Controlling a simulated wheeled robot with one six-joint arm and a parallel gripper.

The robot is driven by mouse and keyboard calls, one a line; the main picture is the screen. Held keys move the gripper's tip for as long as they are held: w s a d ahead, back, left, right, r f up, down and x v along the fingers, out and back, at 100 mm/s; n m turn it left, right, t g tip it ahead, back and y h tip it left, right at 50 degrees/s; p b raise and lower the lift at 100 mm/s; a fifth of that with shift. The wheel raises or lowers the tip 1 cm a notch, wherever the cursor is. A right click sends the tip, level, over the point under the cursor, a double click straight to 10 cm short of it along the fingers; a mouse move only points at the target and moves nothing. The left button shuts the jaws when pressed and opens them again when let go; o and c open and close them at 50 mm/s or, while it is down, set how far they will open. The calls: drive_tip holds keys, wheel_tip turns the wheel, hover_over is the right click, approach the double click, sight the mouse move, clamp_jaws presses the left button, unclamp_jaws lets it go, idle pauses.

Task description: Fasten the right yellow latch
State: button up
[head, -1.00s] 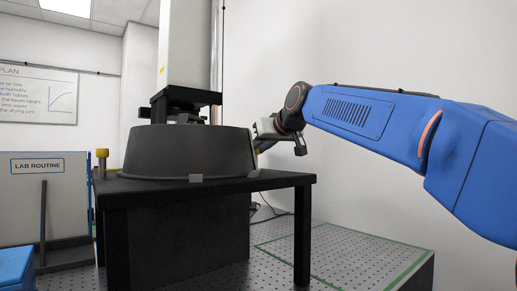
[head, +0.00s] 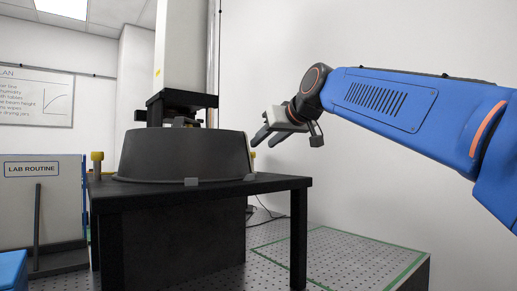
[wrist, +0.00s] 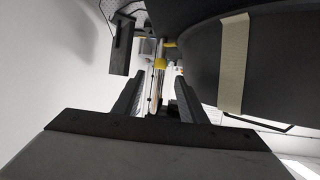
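The right yellow latch (head: 253,155) shows as a small yellow piece at the right edge of the dark round housing (head: 185,156). In the wrist view the yellow latch (wrist: 160,63) is seen just beyond the gap between my fingertips, with another yellow part (wrist: 169,44) behind it. My gripper (head: 262,144) is above and to the right of the latch in the head view. Its two fingers are apart with nothing held between them. The left yellow latch (head: 97,158) stands upright at the housing's left side. The right latch's lower part is hidden in the head view.
The housing sits on a black table (head: 200,191) with a tall white column (head: 182,45) above it. In the wrist view the housing's dark wall (wrist: 280,60) is close on the right. A white wall is behind my arm. A perforated floor platform (head: 340,253) is at lower right.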

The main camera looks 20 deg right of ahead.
drive_tip(key=v, duration=1)
drive_tip(key=shift+w+f, duration=0.1)
drive_tip(key=shift+w, duration=0.05)
